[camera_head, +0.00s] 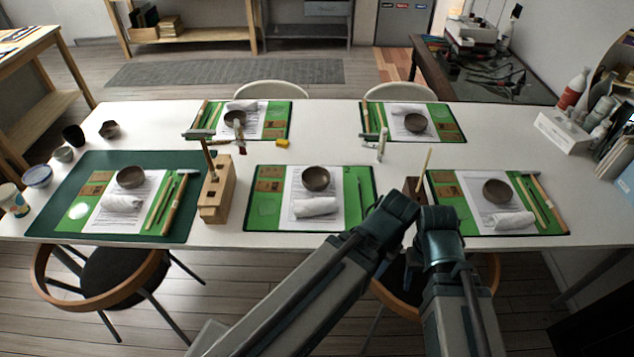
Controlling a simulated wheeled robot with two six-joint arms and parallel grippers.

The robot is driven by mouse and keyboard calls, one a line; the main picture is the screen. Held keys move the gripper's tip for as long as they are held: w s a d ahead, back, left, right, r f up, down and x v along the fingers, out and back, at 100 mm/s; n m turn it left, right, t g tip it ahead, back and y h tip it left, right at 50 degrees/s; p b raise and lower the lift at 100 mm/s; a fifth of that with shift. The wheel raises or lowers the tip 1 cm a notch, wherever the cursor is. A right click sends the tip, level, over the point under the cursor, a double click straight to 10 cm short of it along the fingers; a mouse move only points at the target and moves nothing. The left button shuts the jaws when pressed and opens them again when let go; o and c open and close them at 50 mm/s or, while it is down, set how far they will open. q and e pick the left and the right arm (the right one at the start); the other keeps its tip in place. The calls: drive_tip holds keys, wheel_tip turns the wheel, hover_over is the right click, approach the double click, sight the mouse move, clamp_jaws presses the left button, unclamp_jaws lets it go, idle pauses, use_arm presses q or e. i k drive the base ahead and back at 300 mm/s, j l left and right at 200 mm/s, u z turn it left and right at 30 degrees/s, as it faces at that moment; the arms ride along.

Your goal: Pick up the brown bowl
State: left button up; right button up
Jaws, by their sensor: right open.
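Several brown-grey bowls stand on the place mats. In the front row they are the left bowl (131,177), the middle bowl (315,178) and the right bowl (497,191). Behind are a back left bowl (235,118) and a back right bowl (415,122). A small dark brown bowl (109,129) sits at the table's left end. I cannot tell which bowl is the named one. My right arm is folded at the table's front edge; its gripper is open and its fingers are hard to make out. No bowl is held.
The white table (335,143) carries green mats with papers, rolled white cloths and tools. A wooden block (216,195) with a hammer stands between the left and middle mats. A second block (414,190) stands near my arm. A white box (563,133) and bottles are at right.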

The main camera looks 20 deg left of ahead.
sight(314, 178)
drive_tip(key=j+z, duration=0.1)
drive_tip(key=z, duration=0.3)
drive_tip(key=j+z, duration=0.15)
drive_tip(key=z, duration=0.25)
drive_tip(key=k+j+z, duration=0.3)
drive_tip(key=j, duration=0.15)
drive_tip(key=k+j+z, duration=0.3)
drive_tip(key=k+j, duration=0.3)
drive_tip(key=j, duration=0.15)
drive_tip(key=k+j+z, duration=0.1)
drive_tip(key=k+j, duration=0.2)
drive_tip(key=j, duration=0.2)
